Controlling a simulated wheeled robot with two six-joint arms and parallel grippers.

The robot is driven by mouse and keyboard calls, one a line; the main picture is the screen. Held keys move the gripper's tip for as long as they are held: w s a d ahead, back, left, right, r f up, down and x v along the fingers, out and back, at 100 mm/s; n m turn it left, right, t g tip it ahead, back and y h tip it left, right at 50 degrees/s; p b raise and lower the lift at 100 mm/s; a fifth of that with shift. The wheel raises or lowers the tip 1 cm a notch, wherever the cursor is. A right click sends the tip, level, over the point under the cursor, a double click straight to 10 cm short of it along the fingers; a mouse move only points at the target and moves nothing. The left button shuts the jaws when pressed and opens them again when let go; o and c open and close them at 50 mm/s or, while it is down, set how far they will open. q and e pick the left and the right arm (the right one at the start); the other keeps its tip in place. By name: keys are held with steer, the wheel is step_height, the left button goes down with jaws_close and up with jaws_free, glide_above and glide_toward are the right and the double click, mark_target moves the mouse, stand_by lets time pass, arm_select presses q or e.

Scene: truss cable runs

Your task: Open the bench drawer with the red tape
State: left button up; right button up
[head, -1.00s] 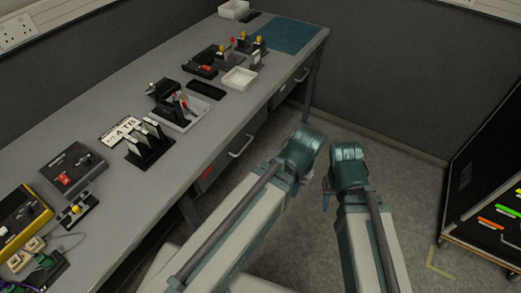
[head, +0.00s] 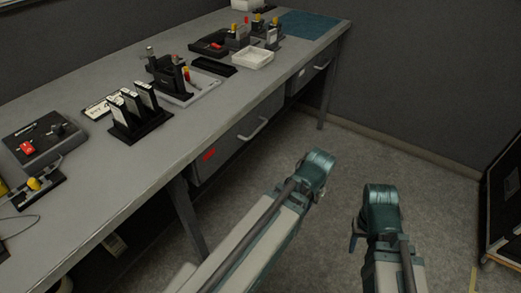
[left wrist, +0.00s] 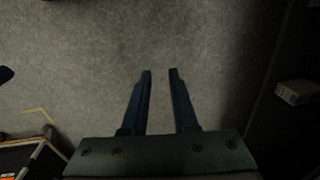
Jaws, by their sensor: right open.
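The bench drawer with the red tape (head: 209,154) hangs under the grey bench top. Its grey front (head: 225,146) looks shut and carries a bar handle (head: 254,130) to the right of the tape. My left gripper (left wrist: 160,72) is open and empty above the floor in the left wrist view; in the head view its fingers are hidden behind the arm's end. My right gripper (head: 354,237) shows partly beside the right wrist, apart from the drawer and over the floor. Neither gripper touches the drawer.
The grey bench (head: 90,193) runs along the left wall, with a black rack (head: 135,112), a white tray (head: 252,56) and several small devices on top. A second drawer (head: 308,74) sits farther along. A black cabinet (head: 503,205) stands at the right. The floor between is clear.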

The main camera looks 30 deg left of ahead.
arm_select(q)
steer(key=w+a+f+y+b, duration=0.2)
steer(key=a+f+b, duration=0.3)
steer(key=f+b, duration=0.4)
steer(key=t+y+b, duration=0.1)
steer(key=y+b, duration=0.3)
steer(key=y, duration=1.3)
glide_toward(258, 129)
steer(key=x, duration=0.3)
steer(key=p+x, duration=0.1)
steer(key=x, duration=0.2)
steer(key=p+x, duration=0.1)
steer(key=x, duration=0.3)
steer(key=shift+f, duration=0.3)
arm_select(e)
step_height(258, 129, down, 13)
arm_select(q)
steer(key=shift+c, duration=0.3)
jaws_close()
